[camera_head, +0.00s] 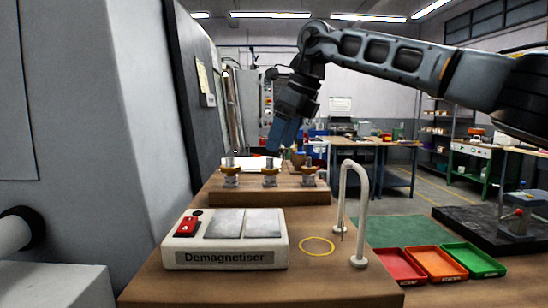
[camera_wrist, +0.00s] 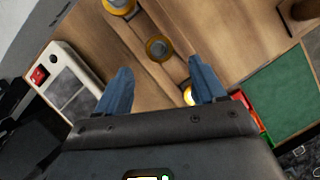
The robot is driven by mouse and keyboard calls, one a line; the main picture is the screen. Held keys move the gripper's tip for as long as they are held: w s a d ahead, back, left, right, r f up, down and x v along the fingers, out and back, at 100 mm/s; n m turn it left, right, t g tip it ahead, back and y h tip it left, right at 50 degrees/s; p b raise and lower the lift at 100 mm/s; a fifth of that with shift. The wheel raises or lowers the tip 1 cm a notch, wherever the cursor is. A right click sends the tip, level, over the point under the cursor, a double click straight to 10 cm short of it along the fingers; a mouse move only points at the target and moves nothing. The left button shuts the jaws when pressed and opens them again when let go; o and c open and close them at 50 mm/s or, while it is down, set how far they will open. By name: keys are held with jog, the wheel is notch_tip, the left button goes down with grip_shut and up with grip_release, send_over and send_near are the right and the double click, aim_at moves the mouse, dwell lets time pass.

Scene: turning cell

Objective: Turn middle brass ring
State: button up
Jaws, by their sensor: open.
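Three brass rings sit in a row on a raised wooden block (camera_head: 285,196) at the back of the bench. The middle brass ring (camera_head: 269,177) has a grey post standing up from it. In the wrist view the middle ring (camera_wrist: 159,48) lies ahead of the gap between my fingers. The left ring (camera_head: 230,178) and right ring (camera_head: 308,176) flank it; one shows at the top of the wrist view (camera_wrist: 119,5), the other partly behind a finger (camera_wrist: 188,96). My gripper (camera_head: 282,147) is open and empty, with blue fingers pointing down above the middle ring, apart from it.
A white demagnetiser (camera_head: 225,240) stands in front of the block. A pale hooped pipe (camera_head: 353,165) rises at right, beside a yellow circle (camera_head: 317,246) on the bench. Red (camera_head: 399,266), orange (camera_head: 436,264) and green trays (camera_head: 473,260) lie further right. A grey wall panel bounds the left.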

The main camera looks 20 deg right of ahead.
aim_at(272, 160)
jog(key=shift+p+x, duration=0.45)
jog(key=shift+x, duration=2.4)
jog(key=shift+c, duration=0.2)
jog(key=c, duration=1)
jog(key=shift+f+m+b, duration=0.1)
jog(key=shift+m+b, duration=0.2)
jog(key=shift+b, duration=0.05)
jog(key=m+h+b, duration=0.1)
jog(key=m+b, duration=0.1)
jog(key=shift+s+a+m+t, duration=0.1)
jog(key=shift+a+m+t, duration=0.05)
jog(key=shift+m+t, duration=0.25)
jog(key=shift+a+m+h+b, duration=0.2)
jog(key=shift+m+h+b, duration=0.7)
jog(key=shift+m+b, duration=0.95)
jog(key=shift+m+p, duration=0.3)
jog(key=shift+m, duration=0.15)
